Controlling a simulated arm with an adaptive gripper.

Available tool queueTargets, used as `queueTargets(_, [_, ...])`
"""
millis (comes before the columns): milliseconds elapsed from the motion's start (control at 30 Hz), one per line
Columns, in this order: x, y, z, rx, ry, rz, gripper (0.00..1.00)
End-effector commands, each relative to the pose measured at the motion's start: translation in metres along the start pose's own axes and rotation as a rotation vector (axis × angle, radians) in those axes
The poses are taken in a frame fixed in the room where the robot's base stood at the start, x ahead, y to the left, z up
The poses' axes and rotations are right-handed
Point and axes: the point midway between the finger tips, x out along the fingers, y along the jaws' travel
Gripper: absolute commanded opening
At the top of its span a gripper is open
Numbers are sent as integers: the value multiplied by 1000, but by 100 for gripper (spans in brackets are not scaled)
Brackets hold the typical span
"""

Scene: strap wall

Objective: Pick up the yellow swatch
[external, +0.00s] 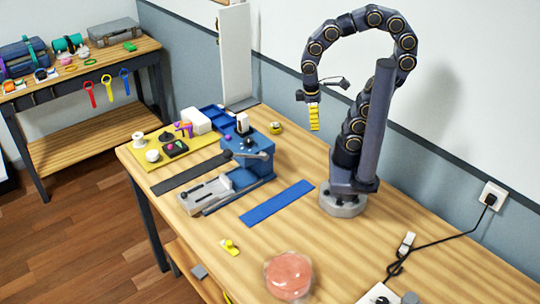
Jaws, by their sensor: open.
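My gripper (312,98) hangs high above the workbench, on the end of my curled arm. It is open. A yellow ribbed piece (314,118) shows directly below it; I cannot tell whether this is part of my gripper or a separate thing. A yellow strap (107,86) hangs from the front edge of the far table, between a red strap (90,95) and a blue strap (124,82). A small yellow item (230,246) lies on the near workbench. I cannot tell which yellow thing is the swatch.
The workbench (385,255) holds a blue machine (247,160), a blue strip (278,203), a dark strip (193,174), a yellow mat (149,171) with small items, and a pink round thing (289,274). A black cable lies at the right. The far table (90,70) holds cases.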

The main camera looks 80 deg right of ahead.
Motion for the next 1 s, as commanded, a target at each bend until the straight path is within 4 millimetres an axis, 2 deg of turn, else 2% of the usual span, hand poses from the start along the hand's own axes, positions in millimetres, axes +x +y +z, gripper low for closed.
queueTargets(200, [0, -2, -2, 3, -1, -4, 54])
queueTargets(333, [2, -15, -21, 43, -1, -41, 54])
queueTargets(467, [9, -45, -63, 152, -2, -124, 54])
queueTargets(667, [34, -103, -132, 416, -37, -266, 54])
queueTargets(867, [77, -154, -192, 749, -107, -365, 54])
queueTargets(1000, [118, -181, -226, 1009, -160, -396, 54])
